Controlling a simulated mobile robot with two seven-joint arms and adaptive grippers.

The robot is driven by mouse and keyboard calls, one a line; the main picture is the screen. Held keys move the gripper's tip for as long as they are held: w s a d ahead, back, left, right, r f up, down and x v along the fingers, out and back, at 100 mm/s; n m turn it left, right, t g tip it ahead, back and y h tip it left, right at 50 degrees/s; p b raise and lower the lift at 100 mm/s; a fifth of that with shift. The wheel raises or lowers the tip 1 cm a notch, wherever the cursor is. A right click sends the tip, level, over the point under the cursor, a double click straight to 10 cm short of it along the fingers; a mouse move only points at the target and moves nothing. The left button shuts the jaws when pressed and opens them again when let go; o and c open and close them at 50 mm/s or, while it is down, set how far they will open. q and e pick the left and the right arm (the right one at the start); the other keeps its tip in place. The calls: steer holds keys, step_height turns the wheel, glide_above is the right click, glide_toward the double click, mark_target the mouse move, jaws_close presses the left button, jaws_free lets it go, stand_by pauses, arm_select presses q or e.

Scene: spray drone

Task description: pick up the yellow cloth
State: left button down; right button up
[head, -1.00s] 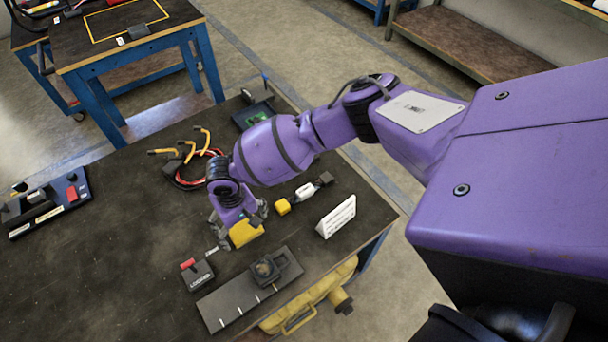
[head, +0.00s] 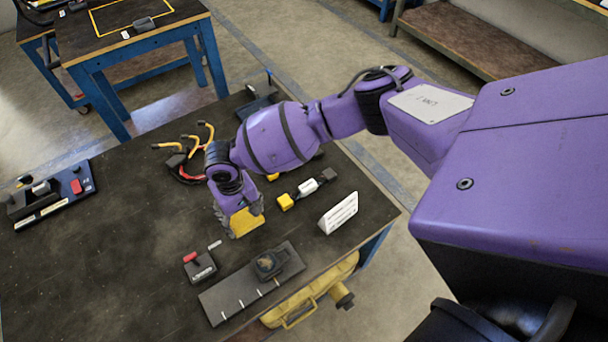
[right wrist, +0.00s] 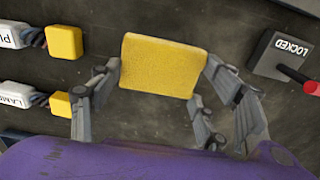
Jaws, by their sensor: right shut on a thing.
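The yellow cloth (head: 245,222) is a small folded rectangle at my right gripper on the dark table. It shows in full in the right wrist view (right wrist: 160,66), between the two fingers. My right gripper (head: 238,218) points down and is shut on the cloth, with a finger at each side edge. In the right wrist view, the fingertips (right wrist: 162,76) sit at its left and right edges. How far the cloth is above the table, if at all, I cannot tell. My left gripper is not in view.
A box marked LOCKED with a red lever (head: 199,266) stands close by. A grey marked plate (head: 225,299), a white stand (head: 338,213), yellow-ended connectors (head: 286,202) and a cable bundle (head: 190,160) surround the gripper. The table's left front (head: 90,270) is clear.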

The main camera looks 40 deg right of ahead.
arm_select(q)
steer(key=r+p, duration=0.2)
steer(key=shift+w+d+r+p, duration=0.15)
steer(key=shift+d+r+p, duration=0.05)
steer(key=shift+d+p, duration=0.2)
arm_select(e)
steer(key=s+a+r, duration=0.2)
steer(key=s+r, duration=0.8)
steer(key=s, duration=0.3)
steer(key=shift+s+a, duration=0.2)
steer(key=shift+s, duration=0.2)
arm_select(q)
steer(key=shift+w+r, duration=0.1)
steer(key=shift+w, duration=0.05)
arm_select(e)
steer(key=shift+o, duration=0.4)
